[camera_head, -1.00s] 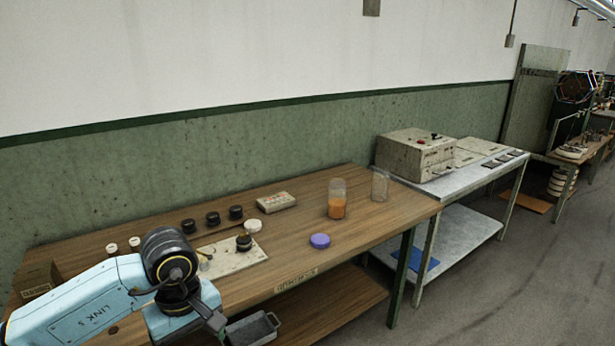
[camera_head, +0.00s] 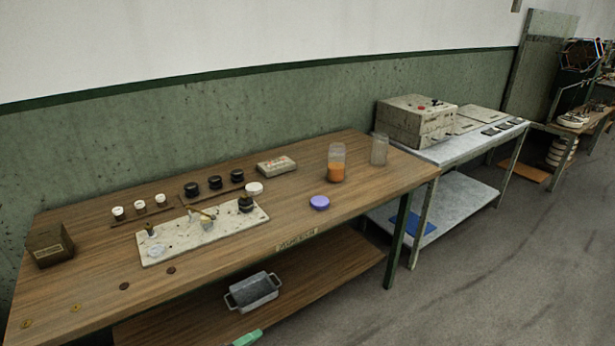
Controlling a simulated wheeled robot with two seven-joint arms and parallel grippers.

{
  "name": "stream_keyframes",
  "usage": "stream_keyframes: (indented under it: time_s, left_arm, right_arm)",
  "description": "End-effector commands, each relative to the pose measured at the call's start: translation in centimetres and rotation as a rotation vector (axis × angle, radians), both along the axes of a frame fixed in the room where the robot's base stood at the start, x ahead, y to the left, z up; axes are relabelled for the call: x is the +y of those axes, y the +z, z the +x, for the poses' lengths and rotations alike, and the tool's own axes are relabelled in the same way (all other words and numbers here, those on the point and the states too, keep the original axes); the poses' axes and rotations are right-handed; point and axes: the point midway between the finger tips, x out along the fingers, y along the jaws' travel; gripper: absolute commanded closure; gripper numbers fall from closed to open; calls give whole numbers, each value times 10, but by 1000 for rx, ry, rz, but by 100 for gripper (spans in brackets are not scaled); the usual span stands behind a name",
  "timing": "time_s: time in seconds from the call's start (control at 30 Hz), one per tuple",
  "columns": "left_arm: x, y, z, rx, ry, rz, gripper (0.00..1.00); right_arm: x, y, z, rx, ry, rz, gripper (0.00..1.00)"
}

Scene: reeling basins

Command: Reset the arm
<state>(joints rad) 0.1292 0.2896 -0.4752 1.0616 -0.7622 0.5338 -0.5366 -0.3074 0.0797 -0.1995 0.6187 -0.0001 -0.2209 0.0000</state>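Neither of my arms nor grippers shows in the head view now. The wooden table (camera_head: 297,217) stands in front of me, with nothing of mine over it. A speckled pale board (camera_head: 172,252) lies on it, holding small fittings and a black knob-like piece (camera_head: 246,204). A jar with orange contents (camera_head: 336,168) and an empty clear jar (camera_head: 379,149) stand upright at the table's right end. A purple lid (camera_head: 319,203) lies in front of them.
Several black-capped and white-capped pieces stand behind the board. A dark box (camera_head: 49,245) is at the table's left. A metal tray (camera_head: 253,291) sits on the lower shelf. A grey side table (camera_head: 468,147) with a control box (camera_head: 416,122) stands right. The table's front right is clear.

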Motion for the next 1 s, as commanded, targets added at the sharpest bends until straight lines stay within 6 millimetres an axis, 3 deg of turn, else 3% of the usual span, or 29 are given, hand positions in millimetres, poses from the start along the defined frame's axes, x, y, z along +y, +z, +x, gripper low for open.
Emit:
stream_keyframes:
  time_s: [0.03,0.2,0.37,0.5,0.6,0.7,0.83,1.0]
  left_arm:
    - [17,-35,-16,147,137,-62,22]
    - [68,-133,-85,562,549,-224,22]
    - [100,-205,-179,886,896,-333,22]
    - [116,-250,-273,1133,1185,-400,22]
    - [120,-269,-336,1276,1365,-430,22]
    - [121,-278,-384,1375,1502,-449,22]
    - [119,-283,-420,1447,1604,-462,22]
    - [119,-284,-430,1468,1637,-465,22]
  right_arm:
    - [0,0,-1,2,0,0,16]
    - [0,0,1,-1,0,0,16]
    - [0,0,5,-6,0,0,16]
    - [0,0,6,-8,0,0,16]
    - [0,0,6,-9,0,0,16]
    - [0,0,7,-9,0,0,16]
    - [0,0,7,-10,0,0,16]
    - [0,0,7,-10,0,0,16]
